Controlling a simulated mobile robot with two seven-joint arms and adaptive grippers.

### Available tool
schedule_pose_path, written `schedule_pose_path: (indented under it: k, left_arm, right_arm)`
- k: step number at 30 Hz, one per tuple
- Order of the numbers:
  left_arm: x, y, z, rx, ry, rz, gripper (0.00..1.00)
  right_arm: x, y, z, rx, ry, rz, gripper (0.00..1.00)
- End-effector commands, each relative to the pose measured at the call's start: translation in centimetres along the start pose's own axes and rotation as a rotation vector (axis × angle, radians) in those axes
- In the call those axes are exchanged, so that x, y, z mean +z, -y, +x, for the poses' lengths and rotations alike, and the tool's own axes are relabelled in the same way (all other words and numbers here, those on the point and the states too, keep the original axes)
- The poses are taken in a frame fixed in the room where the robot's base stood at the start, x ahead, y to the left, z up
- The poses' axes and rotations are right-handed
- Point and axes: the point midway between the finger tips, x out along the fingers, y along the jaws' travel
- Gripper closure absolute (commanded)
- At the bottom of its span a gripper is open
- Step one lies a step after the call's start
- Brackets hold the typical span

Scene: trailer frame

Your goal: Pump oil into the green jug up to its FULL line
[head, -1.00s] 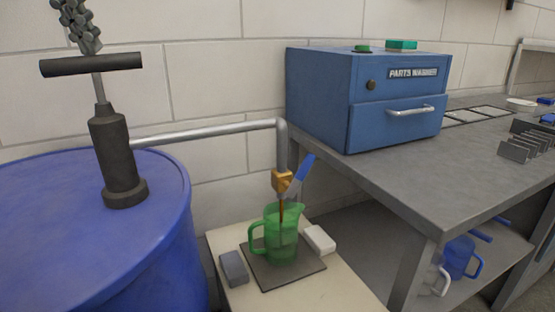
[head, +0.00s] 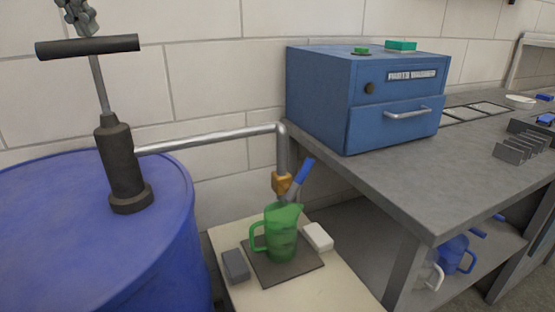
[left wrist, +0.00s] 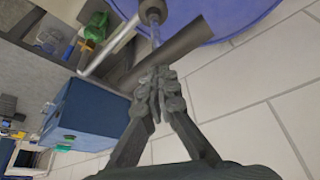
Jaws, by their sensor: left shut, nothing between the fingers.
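The green jug (head: 283,238) stands upright on a dark square plate (head: 262,272), below the brass spout (head: 282,184). The jug is see-through, but its FULL line and oil level cannot be made out. The spout hangs from a grey pipe (head: 210,139) that comes from the dark hand pump (head: 122,165) on the blue drum (head: 60,230). The pump's T-handle (head: 88,46) is raised on its rod. My left gripper (head: 82,20) is at the handle's top, shut and empty; it also shows in the left wrist view (left wrist: 158,85). My right gripper is not in view.
A grey block (head: 235,265) and a white block (head: 318,237) flank the jug. A blue-handled tool (head: 304,174) is behind the spout. The blue parts washer (head: 365,100) stands on the grey bench (head: 420,190); a blue jug (head: 457,253) is on its lower shelf.

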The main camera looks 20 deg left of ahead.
Motion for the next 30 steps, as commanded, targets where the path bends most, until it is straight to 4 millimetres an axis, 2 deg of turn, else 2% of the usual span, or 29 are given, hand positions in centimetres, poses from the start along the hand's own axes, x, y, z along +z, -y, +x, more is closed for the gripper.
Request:
schedule_pose_path:
  k: [15,30]
  left_arm:
    - [-1.9,0.0,-4.5,-0.001,-0.002,-0.001,1.00]
    - [-2.0,0.0,-4.8,0.000,-0.002,0.000,1.00]
  right_arm:
    - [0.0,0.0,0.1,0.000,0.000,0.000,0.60]
    - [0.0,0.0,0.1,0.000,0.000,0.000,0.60]
